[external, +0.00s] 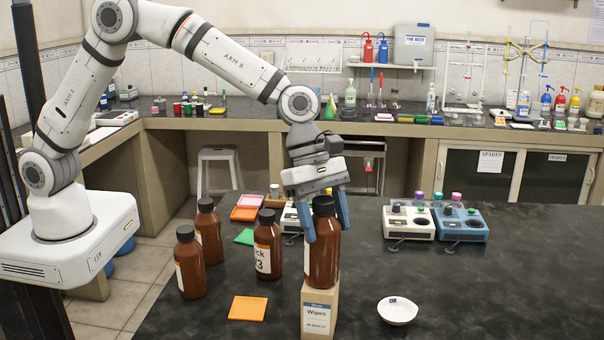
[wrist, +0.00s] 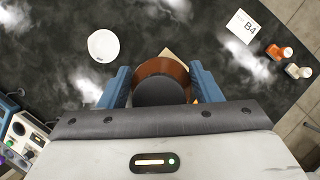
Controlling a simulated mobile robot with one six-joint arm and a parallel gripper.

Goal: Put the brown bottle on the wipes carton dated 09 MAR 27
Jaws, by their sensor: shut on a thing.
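My gripper (external: 326,231) is shut on a brown bottle (external: 322,262) with a dark cap, one blue finger on each side. The bottle is upright, directly over the wipes carton (external: 319,312); its base meets the carton's top in the external view, but I cannot tell whether it rests there. The carton is tan and narrow, with a "Wipes" label whose small date line seems to read 09 MAR 27. In the wrist view the bottle (wrist: 176,69) hides most of the carton; a tan corner (wrist: 171,53) shows beyond it.
Other brown bottles (external: 189,265) (external: 208,235) (external: 268,248) stand to the left. An orange tile (external: 248,308) lies in front of them. A white bowl (external: 397,311) is to the right. White and blue devices (external: 409,222) stand behind. A B4 card (wrist: 242,28) lies on the bench.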

